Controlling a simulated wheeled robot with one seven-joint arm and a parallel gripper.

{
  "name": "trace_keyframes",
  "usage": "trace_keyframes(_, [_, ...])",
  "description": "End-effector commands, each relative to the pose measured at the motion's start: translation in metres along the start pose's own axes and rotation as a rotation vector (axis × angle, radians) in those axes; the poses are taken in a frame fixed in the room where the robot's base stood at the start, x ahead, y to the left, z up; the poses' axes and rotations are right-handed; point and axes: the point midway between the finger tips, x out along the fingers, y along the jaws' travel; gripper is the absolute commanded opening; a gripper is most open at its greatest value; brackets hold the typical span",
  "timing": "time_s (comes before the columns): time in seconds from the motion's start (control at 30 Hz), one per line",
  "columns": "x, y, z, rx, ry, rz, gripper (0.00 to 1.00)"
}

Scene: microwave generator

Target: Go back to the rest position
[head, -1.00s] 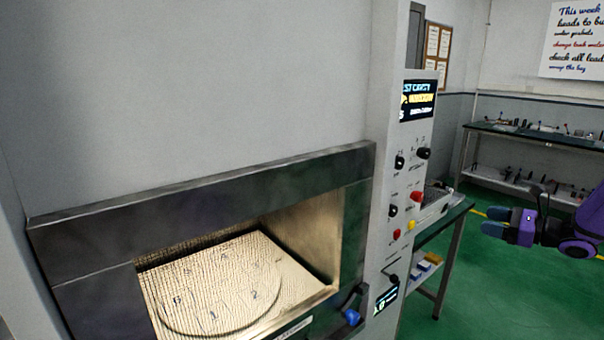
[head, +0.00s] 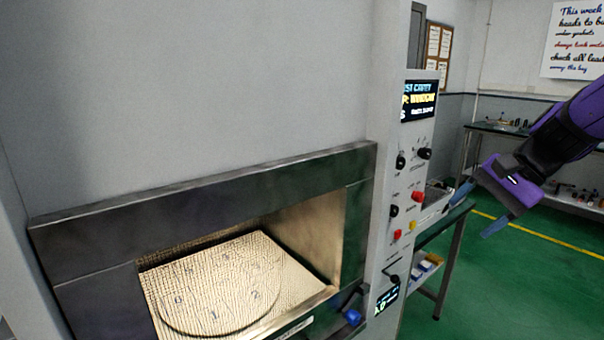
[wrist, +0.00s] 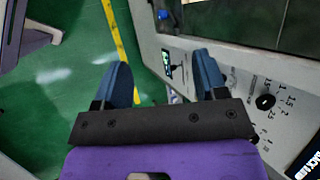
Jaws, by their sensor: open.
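My gripper (head: 478,213) is at the right of the head view, with its blue fingers spread apart and pointing down and left. It is to the right of the control panel and clear of it. In the wrist view my gripper (wrist: 163,82) shows two blue fingertips apart with nothing between them. The microwave generator's cavity (head: 325,232) is open in the head view, and its numbered round plate (head: 222,295) is empty. The control panel (head: 407,185) has a lit display, black knobs, and red and yellow buttons.
A blue-ended handle (head: 352,317) sticks out at the cavity's lower right corner. A side table (head: 445,225) stands beyond the panel. A back bench with small items (head: 585,198) is along the wall. Green floor (head: 530,270) with a yellow line (head: 550,240) lies open at right.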

Motion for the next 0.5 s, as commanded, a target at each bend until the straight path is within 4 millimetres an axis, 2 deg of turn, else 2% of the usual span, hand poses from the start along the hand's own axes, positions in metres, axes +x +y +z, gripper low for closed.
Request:
trace_keyframes(0.03, [-0.004, 0.004, 0.015, -0.067, 0.034, 0.034, 0.66])
trace_keyframes(0.2, [-0.017, 0.022, 0.054, -0.276, 0.141, 0.149, 0.66])
trace_keyframes(0.5, [-0.043, 0.061, 0.104, -0.639, 0.345, 0.320, 0.66])
